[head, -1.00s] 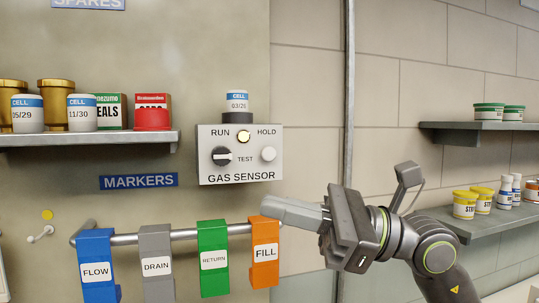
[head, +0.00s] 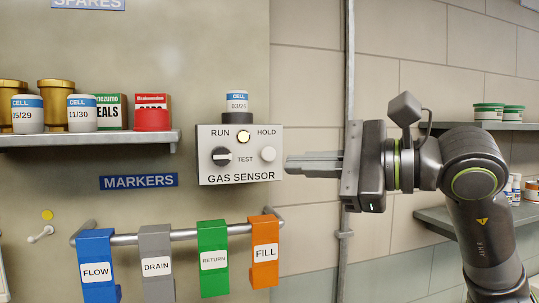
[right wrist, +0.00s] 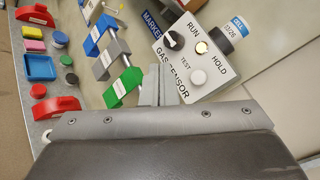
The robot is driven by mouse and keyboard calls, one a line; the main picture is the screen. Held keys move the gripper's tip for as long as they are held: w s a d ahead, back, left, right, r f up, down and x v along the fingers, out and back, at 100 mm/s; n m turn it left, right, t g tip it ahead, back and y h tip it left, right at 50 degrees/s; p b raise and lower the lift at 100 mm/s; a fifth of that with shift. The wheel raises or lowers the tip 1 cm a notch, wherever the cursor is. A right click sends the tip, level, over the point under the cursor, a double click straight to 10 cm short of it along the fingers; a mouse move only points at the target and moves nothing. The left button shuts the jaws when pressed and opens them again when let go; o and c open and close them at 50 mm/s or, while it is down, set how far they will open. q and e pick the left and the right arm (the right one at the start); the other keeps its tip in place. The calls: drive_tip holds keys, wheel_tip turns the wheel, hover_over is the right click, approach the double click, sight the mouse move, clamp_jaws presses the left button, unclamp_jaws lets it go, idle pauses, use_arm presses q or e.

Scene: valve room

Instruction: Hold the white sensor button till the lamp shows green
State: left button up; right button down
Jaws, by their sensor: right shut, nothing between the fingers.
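The grey gas sensor box (head: 210,172) is on the wall in the head view. Its white button (head: 268,154) sits below the word HOLD, and the black knob (head: 222,156) is to the left. The lamp (head: 243,137) above the word TEST glows pale yellow, not green. My right gripper (head: 288,164) is shut and empty, its fingertips just right of the box, pointing left and apart from the button. In the right wrist view the button (right wrist: 197,78) shows uncovered, to the right of the fingers (right wrist: 158,88). My left gripper is in neither view.
A cell (head: 237,102) stands on top of the box. Below hang blue, grey, green and orange markers (head: 212,258) on a rail. A shelf (head: 90,139) with jars is at left. A vertical pipe (head: 350,90) runs behind my right gripper.

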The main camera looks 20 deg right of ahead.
sight(268, 154)
drive_tip(key=w+p, duration=0.3)
drive_tip(key=w, duration=0.5)
drive_tip(key=shift+w+a, duration=0.15)
drive_tip(key=shift+w, duration=0.25)
idle(1.7)
drive_tip(key=shift+w, duration=0.4)
drive_tip(key=shift+w, duration=0.45)
idle(0.7)
drive_tip(key=shift+s, duration=0.15)
idle(1.3)
drive_tip(key=shift+s+b, duration=0.5)
drive_tip(key=shift+s, duration=0.2)
drive_tip(key=shift+s, duration=0.1)
